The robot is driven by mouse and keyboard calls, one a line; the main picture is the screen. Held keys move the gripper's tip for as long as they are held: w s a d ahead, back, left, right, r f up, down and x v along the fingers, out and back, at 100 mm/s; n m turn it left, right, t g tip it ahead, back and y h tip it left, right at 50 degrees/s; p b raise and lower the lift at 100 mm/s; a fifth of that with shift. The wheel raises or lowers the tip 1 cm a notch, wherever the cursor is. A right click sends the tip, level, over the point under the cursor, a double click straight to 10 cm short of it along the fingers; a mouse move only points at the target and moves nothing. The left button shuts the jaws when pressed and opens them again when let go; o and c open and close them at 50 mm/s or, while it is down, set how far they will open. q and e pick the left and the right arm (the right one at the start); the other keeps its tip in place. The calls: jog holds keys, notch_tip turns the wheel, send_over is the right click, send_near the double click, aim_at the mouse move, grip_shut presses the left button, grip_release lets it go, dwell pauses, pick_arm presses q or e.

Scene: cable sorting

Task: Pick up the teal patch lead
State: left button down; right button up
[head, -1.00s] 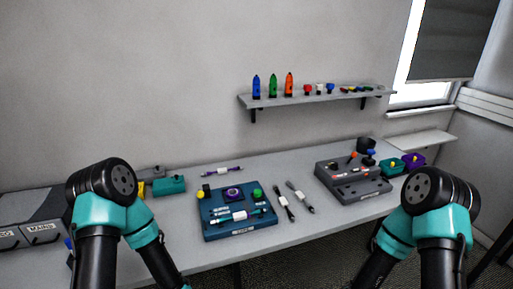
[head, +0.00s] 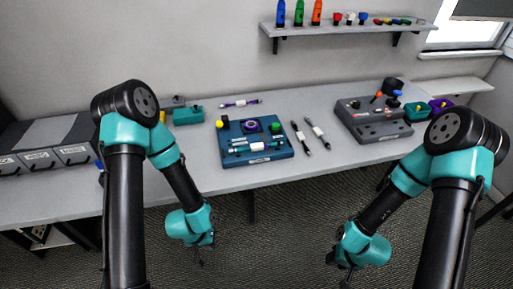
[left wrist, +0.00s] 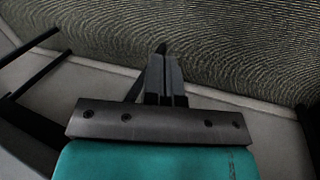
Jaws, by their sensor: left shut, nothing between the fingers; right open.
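The teal patch lead (head: 258,147) appears to be the short lead with teal ends and a white middle label, lying on the blue board (head: 231,129) on the table. My left gripper (head: 201,254) hangs in front of the table, below and left of the board, apart from it. In the left wrist view its fingers (left wrist: 162,75) are together with nothing between them, over the carpet. My right gripper (head: 341,270) hangs low in front of the table, right of the board. It is open, and no lead is near it.
A purple lead (head: 239,102) lies behind the board. A black-ended lead (head: 300,135) and a grey one (head: 318,133) lie right of it. A grey console (head: 372,122) stands further right, labelled bins (head: 40,160) at left. A shelf (head: 350,31) hangs above. The front table strip is clear.

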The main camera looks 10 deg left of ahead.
pick_arm(q)
jog(key=c, duration=0.8)
grip_release()
jog(key=shift+o, duration=0.2)
